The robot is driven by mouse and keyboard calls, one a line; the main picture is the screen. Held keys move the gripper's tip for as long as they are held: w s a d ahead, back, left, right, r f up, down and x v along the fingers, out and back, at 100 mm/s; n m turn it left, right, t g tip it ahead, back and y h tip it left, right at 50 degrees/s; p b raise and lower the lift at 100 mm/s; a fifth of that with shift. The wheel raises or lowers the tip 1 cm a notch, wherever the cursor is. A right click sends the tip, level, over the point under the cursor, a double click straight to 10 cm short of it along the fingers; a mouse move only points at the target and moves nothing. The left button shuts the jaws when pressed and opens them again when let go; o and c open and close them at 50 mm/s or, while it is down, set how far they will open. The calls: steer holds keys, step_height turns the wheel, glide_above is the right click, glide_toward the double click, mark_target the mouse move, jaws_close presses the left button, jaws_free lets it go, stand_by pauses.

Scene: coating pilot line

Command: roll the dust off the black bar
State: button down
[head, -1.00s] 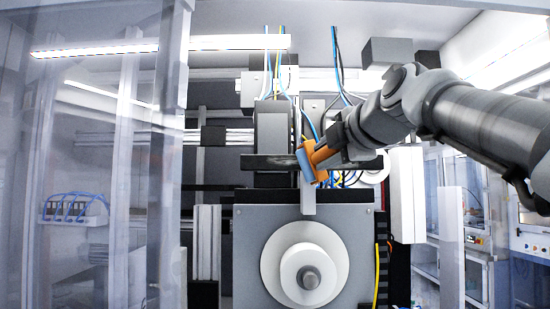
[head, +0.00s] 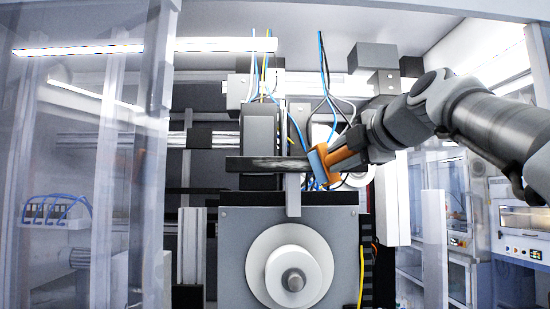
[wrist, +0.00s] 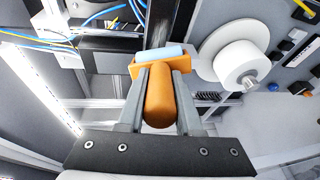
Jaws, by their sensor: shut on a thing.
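My gripper (head: 348,154) is shut on the orange handle (wrist: 158,100) of a lint roller. The roller's pale blue sleeve (head: 317,162) overlaps the right half of the bar in the head view; I cannot tell whether it touches. In the wrist view the sleeve (wrist: 162,53) sits beyond the fingertips in an orange frame. The sleeve and my gripper hide part of the bar's right side.
A white spool (head: 290,268) on a grey plate (head: 235,240) stands below the bar. A grey post (head: 293,195) rises under the bar. Blue and dark cables (head: 325,75) hang close above and behind the roller. Clear panels (head: 75,170) stand at the left.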

mark_target(320, 146)
steer(key=shift+d, duration=3.25)
steer(key=shift+a+r+b, duration=0.2)
steer(key=shift+a+b, duration=0.15)
steer(key=shift+a, duration=1.4)
steer(key=shift+a+r+b, duration=0.15)
steer(key=shift+a+b, duration=0.15)
steer(key=shift+a, duration=1.45)
steer(key=shift+a+r+b, duration=0.2)
steer(key=shift+a+b, duration=0.15)
steer(key=shift+a, duration=1.4)
steer(key=shift+a+r+p, duration=0.6)
steer(key=shift+a, duration=4.55)
steer(key=shift+w+d+f, duration=0.1)
steer(key=shift+d, duration=5.2)
steer(key=d+p, duration=0.1)
steer(key=d, duration=0.9)
steer(key=shift+s, duration=0.2)
